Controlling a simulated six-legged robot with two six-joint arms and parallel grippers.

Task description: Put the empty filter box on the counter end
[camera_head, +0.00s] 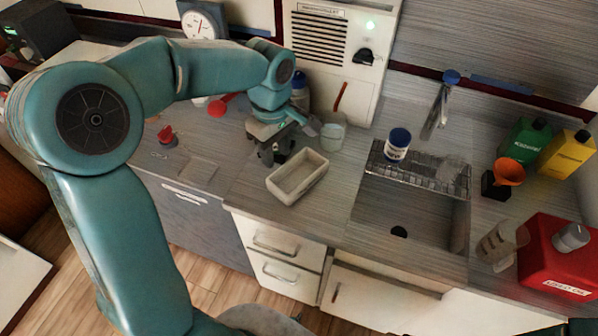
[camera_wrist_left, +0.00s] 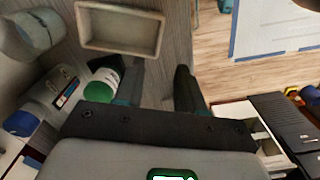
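The filter box (camera_head: 289,193) is a small cream open-topped box. It stands upright and empty on the grey counter (camera_head: 246,188), left of the sink. It also shows at the top of the left wrist view (camera_wrist_left: 120,45). My left gripper (camera_head: 287,143) is just behind the box in the head view, above the counter. Its two dark fingers stand apart in the left wrist view (camera_wrist_left: 162,78), with nothing held between them. The fingers look clear of the box. My right gripper is in neither view.
A green-capped jar (camera_wrist_left: 103,82) is close beside one left finger. A glass beaker (camera_head: 332,134) stands behind the box. The sink (camera_head: 405,215) with a wire rack and white jar (camera_head: 396,146) is to the right. A red-topped item (camera_head: 166,135) stands left; counter between is mostly bare.

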